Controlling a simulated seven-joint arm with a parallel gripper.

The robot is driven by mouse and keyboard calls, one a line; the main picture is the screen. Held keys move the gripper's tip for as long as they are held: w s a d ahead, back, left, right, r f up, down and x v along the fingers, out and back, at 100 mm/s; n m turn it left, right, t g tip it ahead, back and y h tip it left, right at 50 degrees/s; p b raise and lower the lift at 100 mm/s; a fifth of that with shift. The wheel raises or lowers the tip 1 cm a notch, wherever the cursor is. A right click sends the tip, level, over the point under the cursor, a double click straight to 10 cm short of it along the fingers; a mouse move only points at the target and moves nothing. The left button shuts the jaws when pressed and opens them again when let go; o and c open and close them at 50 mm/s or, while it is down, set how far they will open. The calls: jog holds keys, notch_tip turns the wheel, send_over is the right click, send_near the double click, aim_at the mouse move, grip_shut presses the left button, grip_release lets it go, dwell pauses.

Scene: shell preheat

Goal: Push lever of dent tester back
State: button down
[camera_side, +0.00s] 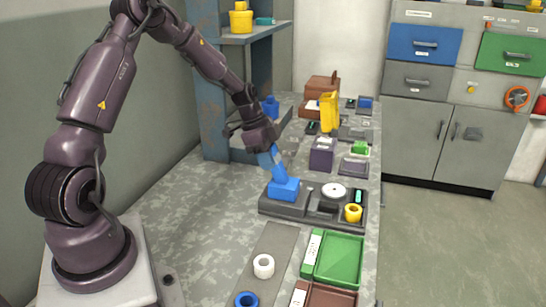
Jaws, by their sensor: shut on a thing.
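A dark grey station (296,209) stands on the bench in the middle of the view. At its left end is a blue block (284,190) with a narrower blue part rising from it and tilted up to the left. My gripper (269,155) reaches down from the upper left and is shut at the top of this blue piece. The fingertips are small and hard to tell from the blue part. I cannot tell for sure which part is the lever of the dent tester. A white disc (334,190) and a yellow ring (353,213) sit on the station's right side.
In front are a grey strip with a white ring (263,266) and a blue ring (246,300), and a green tray (339,260). Behind stand a purple box (322,155) and a yellow upright piece (329,112). A shelf post (209,90) rises at the back left.

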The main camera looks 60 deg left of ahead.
jog(key=shift+a, duration=0.1)
dwell(0.4)
jog(key=c, duration=0.8)
grip_release()
jog(key=shift+s, duration=0.1)
jog(key=shift+c, duration=0.2)
jog(key=v, duration=1.3)
jog(key=shift+s+a+f, duration=0.1)
